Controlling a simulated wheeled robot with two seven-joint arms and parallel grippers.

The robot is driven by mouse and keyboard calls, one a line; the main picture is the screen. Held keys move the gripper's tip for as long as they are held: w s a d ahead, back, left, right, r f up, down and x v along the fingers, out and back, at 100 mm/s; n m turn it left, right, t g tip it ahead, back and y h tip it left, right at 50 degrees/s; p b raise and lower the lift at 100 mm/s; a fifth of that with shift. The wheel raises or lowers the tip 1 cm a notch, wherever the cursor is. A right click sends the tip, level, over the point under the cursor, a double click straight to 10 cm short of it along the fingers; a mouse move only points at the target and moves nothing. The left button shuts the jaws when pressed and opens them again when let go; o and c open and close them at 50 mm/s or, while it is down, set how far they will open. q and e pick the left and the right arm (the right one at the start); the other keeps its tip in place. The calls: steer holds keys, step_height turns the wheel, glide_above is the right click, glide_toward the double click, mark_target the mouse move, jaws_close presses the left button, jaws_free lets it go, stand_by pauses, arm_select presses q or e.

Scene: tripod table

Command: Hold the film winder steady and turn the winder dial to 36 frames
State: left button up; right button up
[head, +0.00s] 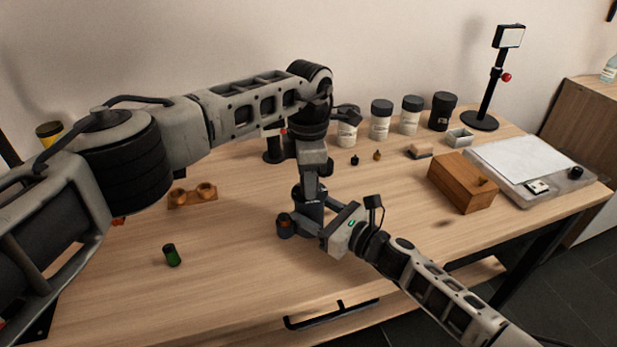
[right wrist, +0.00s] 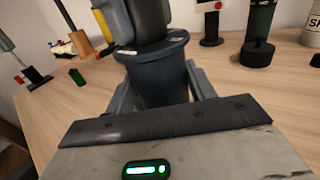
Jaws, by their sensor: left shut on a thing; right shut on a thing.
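The film winder (head: 312,209) is a dark upright cylinder near the middle of the wooden table. In the right wrist view it (right wrist: 152,84) shows as a blue-grey body with small white marks on its upper rim. My right gripper (head: 318,226) is shut on its body from the lower right; one finger shows on each side in the right wrist view. My left gripper (head: 311,186) reaches straight down from above and is shut on the top, where the dial would be. The left gripper covers the dial, so I cannot read its setting.
A green film canister (head: 171,255) and a wooden holder (head: 193,196) lie to the left. Several black-lidded jars (head: 381,120) line the back. A wooden box (head: 461,183) and a light panel (head: 530,165) stand at right. The table front is mostly clear.

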arm_select(q)
steer(key=shift+m, duration=0.6)
steer(key=o, duration=1)
step_height(320, 180, up, 12)
steer(key=shift+r, duration=0.1)
arm_select(e)
steer(key=o, duration=1.2)
steer(key=shift+o, duration=0.2)
